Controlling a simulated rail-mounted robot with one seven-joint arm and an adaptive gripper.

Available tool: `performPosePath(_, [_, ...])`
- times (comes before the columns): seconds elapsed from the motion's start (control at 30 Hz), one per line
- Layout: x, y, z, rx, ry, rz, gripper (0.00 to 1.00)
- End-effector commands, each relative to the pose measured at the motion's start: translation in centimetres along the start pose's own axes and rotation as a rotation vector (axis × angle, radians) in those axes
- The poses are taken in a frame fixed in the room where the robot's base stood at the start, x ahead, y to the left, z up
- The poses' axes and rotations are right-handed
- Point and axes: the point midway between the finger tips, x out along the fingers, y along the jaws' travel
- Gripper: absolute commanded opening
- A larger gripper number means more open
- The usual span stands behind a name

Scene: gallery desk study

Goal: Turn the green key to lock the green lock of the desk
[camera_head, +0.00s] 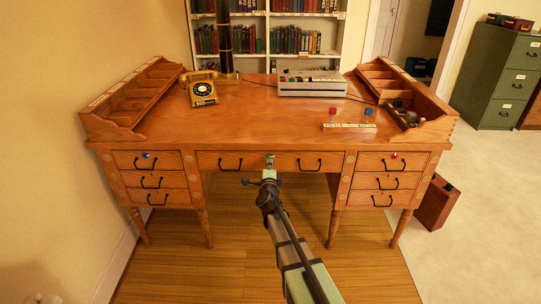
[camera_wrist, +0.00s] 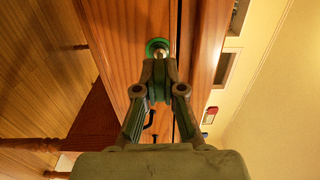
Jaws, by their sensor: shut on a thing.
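The wooden desk (camera_head: 240,120) stands ahead of me. The green lock (camera_wrist: 153,44) is a green ring on the front of its wide middle drawer (camera_head: 225,155). My gripper (camera_wrist: 159,75) is shut on the green key, right in front of that lock; it also shows at the middle drawer in the head view (camera_head: 269,175). A short metal piece shows between the fingertips and the green ring, and the key seems to sit in the lock. The fingers hide most of the key, so its turn angle cannot be told.
A blue lock (camera_head: 146,155) is on the left top drawer and a red lock (camera_head: 394,155) on the right one. A yellow telephone (camera_head: 201,90), a grey machine (camera_head: 311,86) and a small block stand (camera_head: 349,128) are on the desktop. The floor under the desk is clear.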

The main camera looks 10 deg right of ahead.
Motion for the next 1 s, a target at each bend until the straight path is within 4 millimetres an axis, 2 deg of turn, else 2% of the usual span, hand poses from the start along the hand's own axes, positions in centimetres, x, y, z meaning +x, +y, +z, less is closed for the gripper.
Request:
performPosePath(0.7, [0.02, -0.23, -0.03, -0.234, 0.001, -0.001, 0.0])
performPosePath(1.0, [0.0, -0.07, -0.02, -0.264, 0.001, -0.002, 0.0])
